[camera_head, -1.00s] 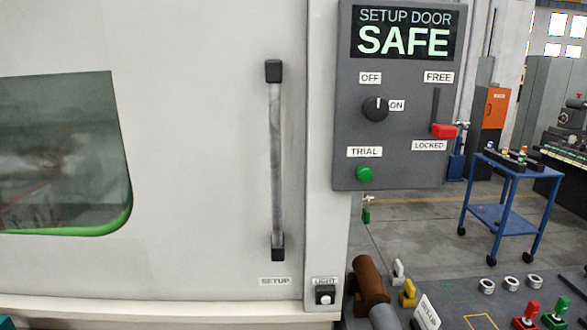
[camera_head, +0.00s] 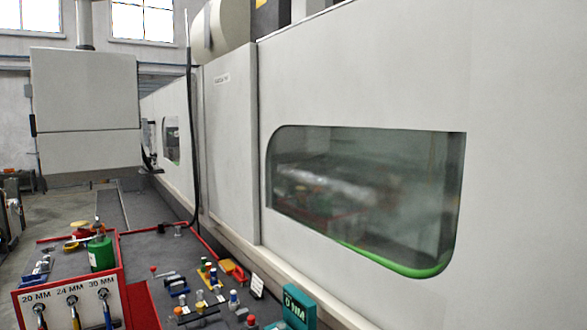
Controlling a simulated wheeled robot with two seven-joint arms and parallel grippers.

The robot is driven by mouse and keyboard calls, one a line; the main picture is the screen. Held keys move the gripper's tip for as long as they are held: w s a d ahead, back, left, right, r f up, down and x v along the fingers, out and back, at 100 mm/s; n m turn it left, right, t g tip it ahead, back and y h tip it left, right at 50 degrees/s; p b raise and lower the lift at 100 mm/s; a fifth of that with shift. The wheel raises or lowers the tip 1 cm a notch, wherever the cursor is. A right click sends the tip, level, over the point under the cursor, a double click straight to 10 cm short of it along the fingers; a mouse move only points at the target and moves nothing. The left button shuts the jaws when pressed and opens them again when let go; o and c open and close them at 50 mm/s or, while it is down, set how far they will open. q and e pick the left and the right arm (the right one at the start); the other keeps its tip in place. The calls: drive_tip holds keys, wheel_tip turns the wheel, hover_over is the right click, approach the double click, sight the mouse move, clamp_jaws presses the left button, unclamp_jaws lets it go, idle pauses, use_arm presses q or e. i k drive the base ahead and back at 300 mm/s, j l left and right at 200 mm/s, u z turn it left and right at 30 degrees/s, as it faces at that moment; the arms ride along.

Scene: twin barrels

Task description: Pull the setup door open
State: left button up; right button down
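A pale grey machine front fills the right of the head view. Its large panel (camera_head: 525,190), which looks like the setup door, carries a dark rounded window (camera_head: 365,200) with a green lower edge. Dim shapes show through or in the glass. The long upright handle, the setup label and the control panel are out of view. Neither of my grippers is in view.
A red-edged bench with a dark top (camera_head: 140,250) runs along the machine front at lower left. It carries a green canister (camera_head: 101,253), several small coloured tools, a teal box (camera_head: 298,308) and labelled wrenches. Floor shows at far left.

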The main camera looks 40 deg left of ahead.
sight(393, 223)
drive_tip(key=u, duration=1)
drive_tip(key=k+j, duration=0.05)
